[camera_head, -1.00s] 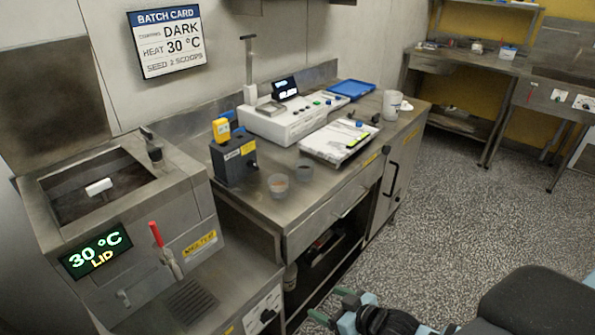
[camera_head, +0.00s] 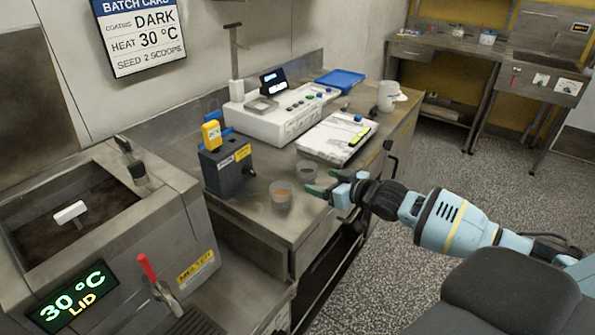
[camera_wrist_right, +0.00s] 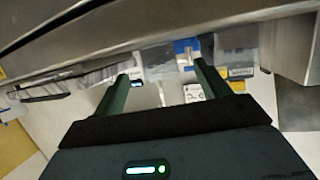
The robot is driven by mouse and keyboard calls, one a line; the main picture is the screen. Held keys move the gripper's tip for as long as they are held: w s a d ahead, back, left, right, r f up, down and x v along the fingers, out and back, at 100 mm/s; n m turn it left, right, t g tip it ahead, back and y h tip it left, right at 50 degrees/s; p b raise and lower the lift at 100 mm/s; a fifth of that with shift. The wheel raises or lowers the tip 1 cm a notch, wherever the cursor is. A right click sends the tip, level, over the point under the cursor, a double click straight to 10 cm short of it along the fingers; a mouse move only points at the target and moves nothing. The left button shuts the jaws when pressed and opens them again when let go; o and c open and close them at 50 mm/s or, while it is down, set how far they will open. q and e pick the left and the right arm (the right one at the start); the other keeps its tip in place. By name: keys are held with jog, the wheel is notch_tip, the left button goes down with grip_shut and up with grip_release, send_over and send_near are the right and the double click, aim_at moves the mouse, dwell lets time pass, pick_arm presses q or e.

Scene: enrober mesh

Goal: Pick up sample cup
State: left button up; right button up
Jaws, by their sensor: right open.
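Two small clear cups stand near the front edge of the steel counter. The nearer cup (camera_head: 281,196) has a brownish content low in it. The other cup (camera_head: 306,171) looks greyer and stands just behind it to the right. I cannot tell which is the sample cup. My right gripper (camera_head: 325,183) is open and empty, just right of both cups at the counter's edge. In the right wrist view its two green fingers (camera_wrist_right: 163,86) are apart, with blurred greyish shapes beyond them. My left gripper is not in view.
A dark box with a yellow device (camera_head: 212,135) stands left of the cups. The melter (camera_head: 90,240) with a red-handled lever is at left.

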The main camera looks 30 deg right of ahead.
aim_at(314, 178)
jog(key=shift+w+f, duration=0.1)
jog(key=shift+w, duration=0.3)
jog(key=shift+w+a+f, duration=0.1)
jog(key=shift+w, duration=0.2)
jog(key=shift+w+f, duration=0.1)
jog(key=shift+w, duration=0.25)
jog(key=shift+w+a+f, duration=0.15)
jog(key=shift+w, duration=0.45)
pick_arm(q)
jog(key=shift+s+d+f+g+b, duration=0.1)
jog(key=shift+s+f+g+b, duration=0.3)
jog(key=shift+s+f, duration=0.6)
pick_arm(e)
jog(key=shift+x, duration=2)
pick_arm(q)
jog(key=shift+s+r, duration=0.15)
pick_arm(e)
jog(key=shift+c, duration=0.4)
jog(key=c, duration=1)
